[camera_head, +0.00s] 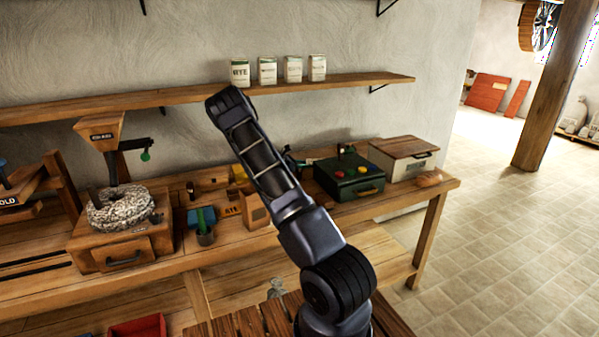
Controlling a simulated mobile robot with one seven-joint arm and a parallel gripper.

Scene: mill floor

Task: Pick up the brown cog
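I cannot make out a brown cog in this view. A dark green box (348,188) on the bench has small red, yellow and blue round pieces on its top and an upright dark post; none of them looks brown. My arm rises from the bottom middle, leans up and left, and covers part of the bench. Its far end is not clearly seen. A small dark shape just right of the arm, by the green box, may be part of my gripper, but its fingers cannot be made out.
A millstone (121,208) sits on a wooden drawer box at left, below a hopper (101,131). Several bags line the shelf (380,80). Floor at right is open.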

